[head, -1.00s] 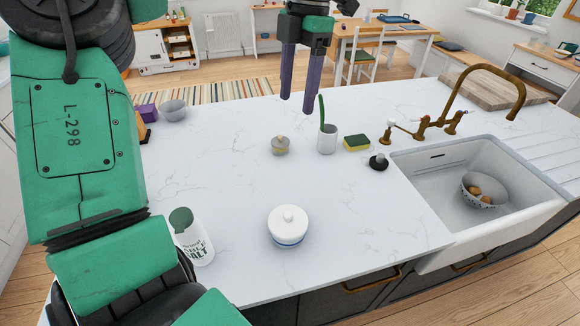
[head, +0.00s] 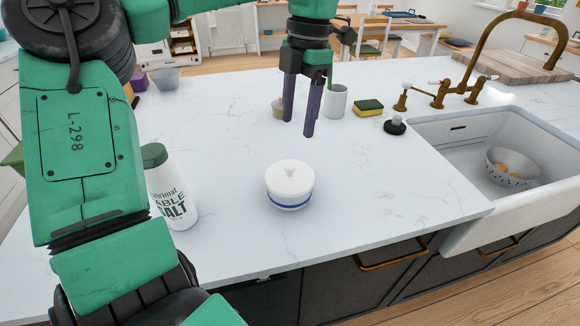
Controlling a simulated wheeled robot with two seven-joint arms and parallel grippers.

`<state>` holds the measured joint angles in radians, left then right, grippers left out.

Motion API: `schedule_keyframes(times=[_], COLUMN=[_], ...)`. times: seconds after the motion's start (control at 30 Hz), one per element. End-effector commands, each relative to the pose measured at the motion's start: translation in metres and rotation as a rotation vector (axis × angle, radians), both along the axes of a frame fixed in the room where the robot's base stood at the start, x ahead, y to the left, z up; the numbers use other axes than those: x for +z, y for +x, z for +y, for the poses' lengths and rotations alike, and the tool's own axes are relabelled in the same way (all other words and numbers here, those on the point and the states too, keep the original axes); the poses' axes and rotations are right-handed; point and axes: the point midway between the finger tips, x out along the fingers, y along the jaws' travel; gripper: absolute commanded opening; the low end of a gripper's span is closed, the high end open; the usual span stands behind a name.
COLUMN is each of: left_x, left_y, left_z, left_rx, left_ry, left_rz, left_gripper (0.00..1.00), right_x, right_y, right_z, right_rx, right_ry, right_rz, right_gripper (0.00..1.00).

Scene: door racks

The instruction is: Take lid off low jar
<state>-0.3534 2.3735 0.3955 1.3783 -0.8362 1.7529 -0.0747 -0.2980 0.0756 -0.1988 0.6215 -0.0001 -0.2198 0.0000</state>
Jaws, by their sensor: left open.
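The low jar (head: 290,200) is white with a blue band near its base. It stands upright on the white counter in the middle of the head view. My right gripper is not in view.
A salt container (head: 170,188) stands left of the jar, close to my left arm. Behind are a white cup (head: 336,101), a sponge (head: 368,108), a black stopper (head: 395,126) and a partly hidden small pot (head: 277,107). The sink (head: 460,165) is at right. Counter around the jar is clear.

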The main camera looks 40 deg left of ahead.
Motion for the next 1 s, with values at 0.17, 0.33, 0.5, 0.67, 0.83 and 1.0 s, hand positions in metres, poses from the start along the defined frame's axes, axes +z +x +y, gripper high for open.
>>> schedule_keyframes(times=[0.17,0.33,0.5,0.67,0.83,1.0], left_x=[-0.041,-0.062,-0.094,-0.106,-0.106,-0.105], left_y=[-0.006,-0.01,-0.015,-0.016,-0.016,-0.016], left_z=[0.001,0.002,0.004,0.005,0.005,0.005], left_rx=[-0.002,-0.001,-0.001,0.0,0.0,0.0], left_ry=[-0.002,-0.002,-0.001,0.001,0.001,0.001], left_rz=[0.002,0.004,0.003,0.0,0.0,0.0], left_gripper=[0.67,0.67,0.67,0.67,0.48,0.0], right_x=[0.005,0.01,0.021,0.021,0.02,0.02], right_y=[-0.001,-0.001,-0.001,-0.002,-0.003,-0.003], right_z=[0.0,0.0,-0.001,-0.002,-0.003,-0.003], right_rx=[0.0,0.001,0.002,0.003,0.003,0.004], right_ry=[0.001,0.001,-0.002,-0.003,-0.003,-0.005], right_rz=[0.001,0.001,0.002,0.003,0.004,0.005], right_gripper=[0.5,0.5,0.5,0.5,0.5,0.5])
